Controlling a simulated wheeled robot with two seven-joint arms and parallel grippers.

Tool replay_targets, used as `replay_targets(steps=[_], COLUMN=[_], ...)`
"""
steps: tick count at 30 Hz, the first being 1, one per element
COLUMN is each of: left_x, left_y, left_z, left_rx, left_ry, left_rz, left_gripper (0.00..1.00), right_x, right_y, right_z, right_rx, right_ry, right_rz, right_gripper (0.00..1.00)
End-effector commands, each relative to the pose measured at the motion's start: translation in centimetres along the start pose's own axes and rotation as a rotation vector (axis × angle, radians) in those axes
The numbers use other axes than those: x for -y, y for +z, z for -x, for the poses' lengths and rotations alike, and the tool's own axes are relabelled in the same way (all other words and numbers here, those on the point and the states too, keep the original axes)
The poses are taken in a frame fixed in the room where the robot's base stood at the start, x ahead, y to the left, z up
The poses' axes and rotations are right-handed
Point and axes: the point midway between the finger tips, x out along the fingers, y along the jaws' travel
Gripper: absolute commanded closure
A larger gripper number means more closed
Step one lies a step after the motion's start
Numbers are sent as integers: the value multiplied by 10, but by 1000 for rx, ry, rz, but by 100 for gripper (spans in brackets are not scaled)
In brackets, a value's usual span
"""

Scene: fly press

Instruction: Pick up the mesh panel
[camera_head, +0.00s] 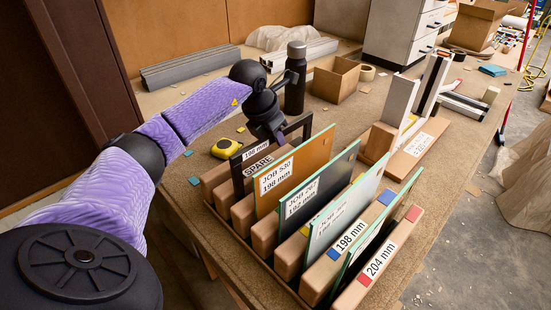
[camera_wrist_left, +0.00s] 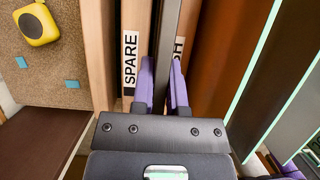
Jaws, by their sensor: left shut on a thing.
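The mesh panel, a dark-framed upright panel (camera_head: 238,180), stands in the wooden slotted rack by the block labelled SPARE. Its mesh face is mostly hidden, and a white 198 mm label shows near its top. My left gripper (camera_head: 279,138) reaches down from above onto its top edge. In the left wrist view, the purple fingers of my left gripper (camera_wrist_left: 164,88) close on both sides of the dark panel edge (camera_wrist_left: 168,45). I cannot tell whether the panel's bottom is off the rack.
In the same rack stand an orange panel (camera_head: 310,165) and several glass-edged panels, one grey (camera_head: 327,188), close to the right. A black bottle (camera_head: 295,80), a cardboard box (camera_head: 335,80) and a yellow tape measure (camera_head: 226,148) stand behind.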

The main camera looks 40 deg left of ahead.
Motion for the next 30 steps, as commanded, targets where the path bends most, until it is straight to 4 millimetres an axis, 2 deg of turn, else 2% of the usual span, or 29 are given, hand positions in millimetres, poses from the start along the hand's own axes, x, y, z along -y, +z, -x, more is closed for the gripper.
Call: replay_targets(steps=[23,26,30], left_x=[0,0,0], left_y=[1,4,15], left_z=[1,8,34], left_rx=[1,2,6], left_ry=[0,0,0], left_rz=[0,0,-1], left_gripper=[100,100,100], right_x=[0,0,0], right_y=[0,-1,-1], right_z=[0,3,7], right_rx=[-1,-1,-2], right_ry=[-1,-1,-1], right_rz=[0,-1,0], right_gripper=[25,25,25])
